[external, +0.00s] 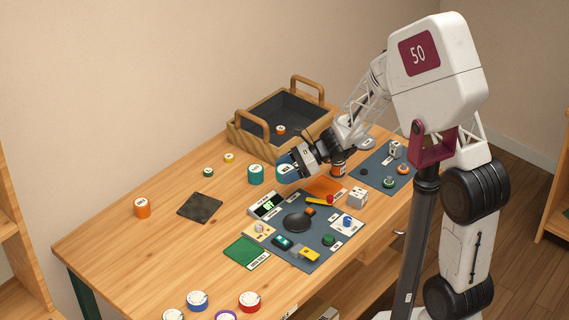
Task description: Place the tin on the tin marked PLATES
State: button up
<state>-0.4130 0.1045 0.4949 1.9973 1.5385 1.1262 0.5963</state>
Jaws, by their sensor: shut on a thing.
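My gripper (290,165) is shut on a teal tin (286,175) near the middle of the table, and its fingers partly hide the tin. I cannot tell whether the held tin touches the table. Another teal tin (256,175) stands just left of it, apart in the picture. An orange tin (142,208) stands alone at the left, and another orange one (337,168) stands right of my gripper. Blue (197,301) and red (249,302) tins are among several at the near edge. The lettering is too small to read, so I cannot tell which tin is marked PLATES.
A wooden tray (242,140) with handles stands behind my gripper. A blue-grey mat (321,238) with several small items lies in front, and another mat (372,180) lies right. A dark square (200,208) lies left. The table's left part is mostly clear.

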send_over(256, 168)
jog(key=shift+f, duration=0.65)
jog(key=shift+f, duration=0.1)
jog(key=shift+f, duration=1.7)
jog(key=shift+f, duration=0.2)
jog(key=o, duration=0.9)
jog(key=shift+o, duration=0.2)
jog(key=shift+s+f, duration=0.1)
